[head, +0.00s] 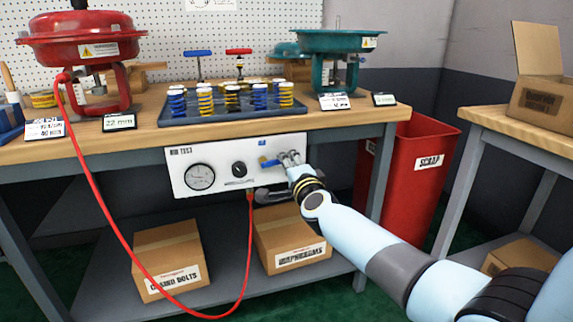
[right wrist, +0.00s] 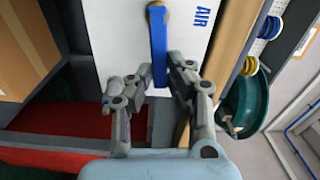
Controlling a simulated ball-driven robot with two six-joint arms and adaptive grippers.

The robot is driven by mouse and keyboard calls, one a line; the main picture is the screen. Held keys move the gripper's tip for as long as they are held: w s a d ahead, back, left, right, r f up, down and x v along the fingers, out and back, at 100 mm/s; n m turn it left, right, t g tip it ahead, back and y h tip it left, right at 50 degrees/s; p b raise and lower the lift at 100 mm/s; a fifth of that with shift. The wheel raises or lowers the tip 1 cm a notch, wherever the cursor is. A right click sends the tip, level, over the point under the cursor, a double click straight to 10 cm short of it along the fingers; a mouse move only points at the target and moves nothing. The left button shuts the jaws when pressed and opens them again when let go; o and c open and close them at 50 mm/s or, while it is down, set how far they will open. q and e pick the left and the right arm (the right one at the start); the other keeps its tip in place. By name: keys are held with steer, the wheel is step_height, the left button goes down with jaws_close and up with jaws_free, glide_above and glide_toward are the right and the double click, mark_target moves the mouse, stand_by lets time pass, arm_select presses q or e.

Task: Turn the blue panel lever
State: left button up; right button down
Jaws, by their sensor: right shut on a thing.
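The blue panel lever (head: 270,163) sits at the right end of the white air test panel (head: 213,190), under the table's front edge. It lies roughly level in the head view, its free end to the right. In the right wrist view the lever (right wrist: 159,48) runs from a yellow pivot at the top down between my fingers. My right gripper (head: 287,160) is shut on the lever's free end; its fingertips (right wrist: 160,78) touch it from both sides. My left gripper is not in view.
The panel carries a gauge (head: 200,177) and a black knob (head: 239,169). A red hose (head: 249,250) hangs below it. Cardboard boxes (head: 170,262) stand on the lower shelf. A red scrap bin (head: 425,150) is to the right. A spring tray (head: 225,112) is on the table above.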

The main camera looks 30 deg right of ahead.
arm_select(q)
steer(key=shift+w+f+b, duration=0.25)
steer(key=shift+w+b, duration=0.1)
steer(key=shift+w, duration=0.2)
arm_select(e)
steer(key=shift+f+m, duration=0.5)
steer(key=shift+m, duration=0.3)
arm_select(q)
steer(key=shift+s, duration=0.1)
arm_select(e)
steer(key=c, duration=1.3)
jaws_free()
steer(key=shift+s, duration=0.15)
steer(key=v, duration=1.1)
steer(key=shift+s, duration=0.4)
